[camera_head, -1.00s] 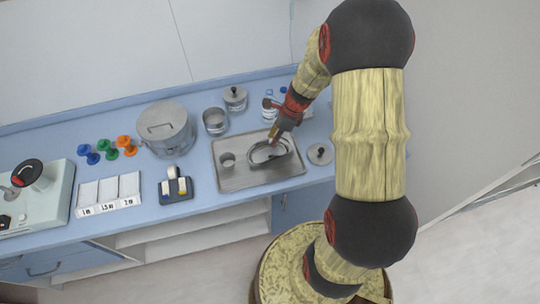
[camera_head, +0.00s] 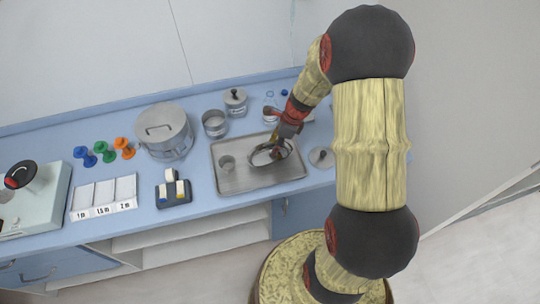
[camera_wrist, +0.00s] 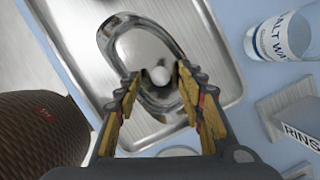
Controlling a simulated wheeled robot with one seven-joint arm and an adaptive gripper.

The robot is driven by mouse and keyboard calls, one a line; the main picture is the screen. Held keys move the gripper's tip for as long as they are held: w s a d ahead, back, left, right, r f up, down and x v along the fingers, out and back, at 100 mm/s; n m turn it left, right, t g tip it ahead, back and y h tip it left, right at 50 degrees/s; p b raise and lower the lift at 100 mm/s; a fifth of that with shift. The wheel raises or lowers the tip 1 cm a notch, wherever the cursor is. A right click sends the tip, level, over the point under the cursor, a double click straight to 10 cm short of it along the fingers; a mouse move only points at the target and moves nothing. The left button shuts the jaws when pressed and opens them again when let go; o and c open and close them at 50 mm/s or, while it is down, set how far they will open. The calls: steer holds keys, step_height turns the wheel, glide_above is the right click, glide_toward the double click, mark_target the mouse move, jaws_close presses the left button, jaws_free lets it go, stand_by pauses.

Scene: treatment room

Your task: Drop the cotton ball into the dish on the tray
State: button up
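In the head view the dish (camera_head: 257,160) sits on the right part of the metal tray (camera_head: 240,184), and I cannot make out the ball there. The tray also shows in the wrist view (camera_wrist: 215,48). My gripper (camera_wrist: 156,80) is open over the dish, with gaps between both fingers and the ball. In the head view my gripper (camera_head: 275,154) points down at the dish and partly hides it.
A lid (camera_head: 321,157) lies right of the tray. Behind are an open metal pot (camera_head: 214,123), a lidded jar (camera_head: 236,102) and a salt water bottle (camera_wrist: 283,37). A large lidded pot (camera_head: 165,130) stands left.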

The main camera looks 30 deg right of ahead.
steer(key=v, duration=1.2)
stand_by(0.5)
steer(key=s+a+r+n+t+h+b, duration=0.1)
steer(key=s+a+r+n+b, duration=0.1)
steer(key=s+a+r+n, duration=0.5)
steer(key=s+a+r+n+t+h+b, duration=0.1)
steer(key=s+a+r+n, duration=0.6)
steer(key=n, duration=1.2)
steer(key=s+a+t, duration=0.1)
steer(key=s+a, duration=0.2)
steer(key=shift+r+n+b, duration=0.3)
steer(key=shift+r+b, duration=0.05)
